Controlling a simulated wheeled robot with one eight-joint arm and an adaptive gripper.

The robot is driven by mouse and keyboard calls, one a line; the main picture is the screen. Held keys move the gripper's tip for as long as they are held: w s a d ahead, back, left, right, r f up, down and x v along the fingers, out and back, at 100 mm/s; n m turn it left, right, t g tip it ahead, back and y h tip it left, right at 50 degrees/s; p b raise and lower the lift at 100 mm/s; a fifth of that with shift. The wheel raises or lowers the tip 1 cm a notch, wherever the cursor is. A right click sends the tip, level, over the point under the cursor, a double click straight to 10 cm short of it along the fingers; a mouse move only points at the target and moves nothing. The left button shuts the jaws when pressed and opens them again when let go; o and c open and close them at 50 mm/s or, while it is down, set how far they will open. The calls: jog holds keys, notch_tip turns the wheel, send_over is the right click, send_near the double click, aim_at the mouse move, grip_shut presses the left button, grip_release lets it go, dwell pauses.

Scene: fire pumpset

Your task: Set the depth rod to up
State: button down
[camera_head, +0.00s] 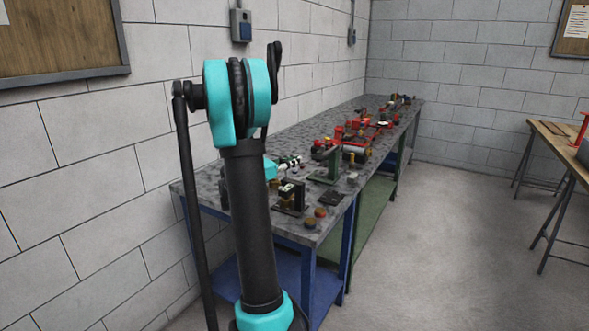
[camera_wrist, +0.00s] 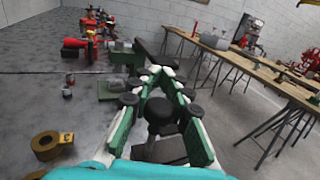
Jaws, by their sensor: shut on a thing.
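I cannot tell the rod's position. A green stand (camera_wrist: 112,88) is just left of the tips. In the head view my gripper (camera_head: 291,161) is low over the near part of the bench, left of the green stand (camera_head: 329,168). My arm hides part of the bench there.
The long grey bench (camera_head: 225,172) runs along the wall, with red pump parts (camera_head: 355,135) farther back. A black fixture (camera_head: 291,196) and small brown discs (camera_head: 310,223) are near its front. A brass-coloured ring (camera_wrist: 46,145) is at lower left in the wrist view. A wooden table (camera_head: 552,133) stands right; the floor between is clear.

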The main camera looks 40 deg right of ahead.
jog(key=shift+r, duration=0.75)
jog(key=c, duration=1.5)
grip_release()
jog(key=shift+o, duration=0.2)
jog(key=a, duration=1.2)
